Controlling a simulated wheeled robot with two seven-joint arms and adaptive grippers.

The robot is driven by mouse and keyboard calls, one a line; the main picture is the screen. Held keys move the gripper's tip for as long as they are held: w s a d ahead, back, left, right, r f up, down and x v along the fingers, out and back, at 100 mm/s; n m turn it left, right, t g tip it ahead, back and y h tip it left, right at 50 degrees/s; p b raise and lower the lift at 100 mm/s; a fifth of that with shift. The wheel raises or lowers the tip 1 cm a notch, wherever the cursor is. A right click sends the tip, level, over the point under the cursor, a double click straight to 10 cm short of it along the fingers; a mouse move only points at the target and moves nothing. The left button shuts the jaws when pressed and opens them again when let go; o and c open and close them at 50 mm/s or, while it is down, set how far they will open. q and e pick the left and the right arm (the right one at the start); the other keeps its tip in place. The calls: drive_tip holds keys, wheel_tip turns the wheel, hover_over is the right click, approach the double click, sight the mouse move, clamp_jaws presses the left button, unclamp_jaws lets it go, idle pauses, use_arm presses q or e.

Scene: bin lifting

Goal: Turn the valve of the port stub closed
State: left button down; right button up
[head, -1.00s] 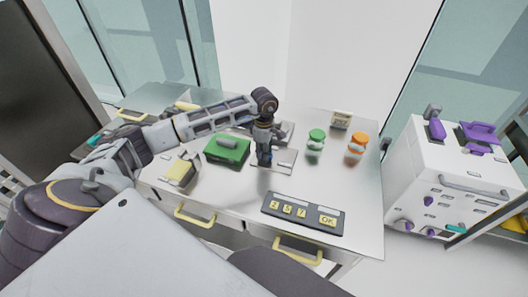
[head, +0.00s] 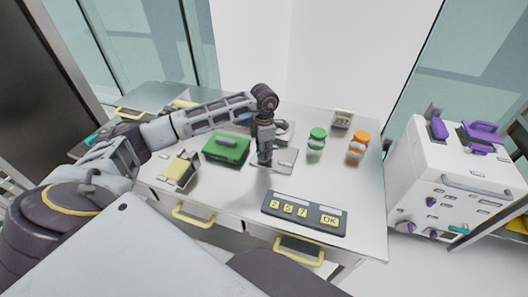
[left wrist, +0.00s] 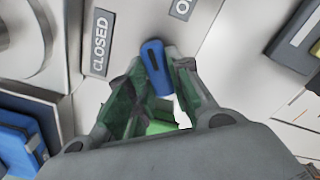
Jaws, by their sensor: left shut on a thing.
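My left gripper (head: 264,157) points down at the metal plate of the port stub (head: 285,163) on the table. In the left wrist view, the blue valve handle (left wrist: 156,66) sits between the fingertips of my left gripper (left wrist: 154,84), which are shut on it. The grey plate carries a "CLOSED" label (left wrist: 99,42) to the left of the handle and a partly cut-off label starting with "O" (left wrist: 184,7) to its upper right. The handle points between the two labels. The head view mostly hides the handle behind the gripper. My right gripper is not in view.
A green case (head: 226,149) stands left of the gripper. A green-lidded jar (head: 316,143) and an orange-lidded jar (head: 358,146) stand to the right. A keypad (head: 303,213) lies at the front. A white cabinet (head: 450,180) stands right of the table.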

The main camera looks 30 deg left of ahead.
use_arm(q)
drive_tip(key=n, duration=0.3)
drive_tip(key=shift+n+b, duration=0.35)
drive_tip(key=shift+n, duration=0.05)
drive_tip(key=n, duration=0.4)
drive_tip(key=shift+n, duration=1.5)
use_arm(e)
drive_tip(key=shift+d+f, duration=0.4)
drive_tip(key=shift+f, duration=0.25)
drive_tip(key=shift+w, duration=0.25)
use_arm(q)
drive_tip(key=c, duration=1.4)
unclamp_jaws()
drive_tip(key=shift+o, duration=0.6)
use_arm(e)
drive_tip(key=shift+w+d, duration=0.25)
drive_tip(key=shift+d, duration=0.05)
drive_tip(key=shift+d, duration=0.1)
